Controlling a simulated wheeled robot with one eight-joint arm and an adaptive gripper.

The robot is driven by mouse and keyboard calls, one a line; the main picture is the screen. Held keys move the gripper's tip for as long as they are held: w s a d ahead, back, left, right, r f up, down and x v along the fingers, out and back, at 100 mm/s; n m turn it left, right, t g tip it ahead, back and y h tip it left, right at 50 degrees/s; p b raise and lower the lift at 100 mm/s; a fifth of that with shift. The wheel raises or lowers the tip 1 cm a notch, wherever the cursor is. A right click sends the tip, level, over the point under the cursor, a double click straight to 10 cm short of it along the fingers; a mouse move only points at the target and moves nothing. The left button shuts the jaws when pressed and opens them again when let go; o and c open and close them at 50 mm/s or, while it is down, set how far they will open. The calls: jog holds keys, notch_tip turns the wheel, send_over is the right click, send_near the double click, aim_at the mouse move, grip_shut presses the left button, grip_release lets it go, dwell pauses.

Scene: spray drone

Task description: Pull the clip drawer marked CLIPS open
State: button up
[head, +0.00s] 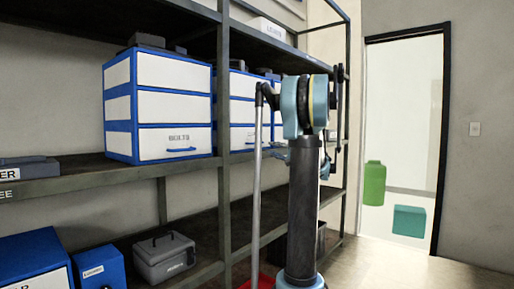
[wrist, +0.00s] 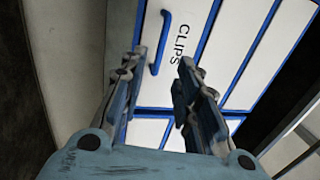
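The drawer marked CLIPS (wrist: 192,30) has a white front with blue edges and shows in the wrist view, turned on its side. Its blue bar handle (wrist: 160,43) is to the left of the lettering. The drawer looks shut. My gripper (wrist: 160,66) is open and empty, with its two fingers spread before the drawer front. The handle lies ahead of the gap between the fingertips, nearer the left finger, and I see no grip on it. In the head view my arm and a shelf post partly hide a second blue-and-white cabinet (head: 240,110); its label cannot be read.
A similar cabinet marked BOLTS (head: 160,100) stands on the same shelf to the left. A dark shelf post (head: 223,100) is close left of my arm. A grey toolbox (head: 164,257) is on the lower shelf.

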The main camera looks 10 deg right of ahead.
aim_at(257, 143)
jog(key=x, duration=1.1)
jog(key=shift+w+a+r, duration=0.1)
jog(key=shift+w, duration=0.05)
grip_shut()
